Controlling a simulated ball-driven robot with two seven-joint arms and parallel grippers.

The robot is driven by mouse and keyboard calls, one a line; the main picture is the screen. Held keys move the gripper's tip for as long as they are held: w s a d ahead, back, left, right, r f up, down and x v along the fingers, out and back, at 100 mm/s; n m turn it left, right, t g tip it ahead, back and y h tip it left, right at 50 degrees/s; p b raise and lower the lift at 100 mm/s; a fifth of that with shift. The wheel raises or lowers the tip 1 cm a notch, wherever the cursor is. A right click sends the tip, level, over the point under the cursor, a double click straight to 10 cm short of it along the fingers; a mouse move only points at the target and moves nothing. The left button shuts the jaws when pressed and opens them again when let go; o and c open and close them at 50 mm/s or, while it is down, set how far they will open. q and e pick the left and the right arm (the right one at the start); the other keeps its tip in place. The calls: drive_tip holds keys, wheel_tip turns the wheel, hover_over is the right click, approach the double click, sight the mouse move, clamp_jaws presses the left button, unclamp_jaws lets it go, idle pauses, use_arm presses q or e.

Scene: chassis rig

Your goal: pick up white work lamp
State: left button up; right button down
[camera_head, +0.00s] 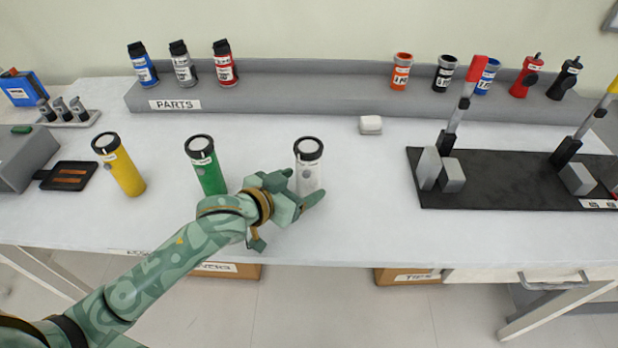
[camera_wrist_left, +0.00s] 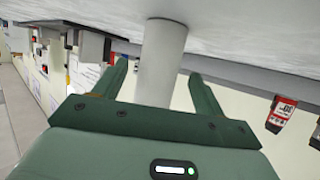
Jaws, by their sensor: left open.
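The white work lamp (camera_head: 309,165) stands upright on the white table in the head view, with a black ring around its top. Its lower part is partly hidden by my left gripper (camera_head: 300,190). In the left wrist view the lamp's pale cylinder (camera_wrist_left: 161,65) shows between the two green fingers of my left gripper (camera_wrist_left: 158,80). The fingers are apart, one on each side of the lamp, with visible gaps to it. My right gripper is in neither view.
A green lamp (camera_head: 205,165) and a yellow lamp (camera_head: 119,165) stand to the left. A white block (camera_head: 370,125) lies behind to the right. A black fixture board (camera_head: 490,198) with upright levers is at right. A grey parts shelf (camera_head: 300,92) runs along the back.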

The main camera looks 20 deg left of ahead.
sight(300, 186)
use_arm(q)
drive_tip(key=x, duration=0.1)
drive_tip(key=b+x, duration=0.1)
drive_tip(key=x, duration=0.1)
drive_tip(key=shift+w+d+f, duration=0.15)
drive_tip(key=shift+d+f, duration=0.05)
drive_tip(key=shift+f, duration=0.15)
drive_tip(key=shift+r, duration=0.15)
drive_tip(key=c, duration=1.3)
drive_tip(key=shift+o, duration=0.2)
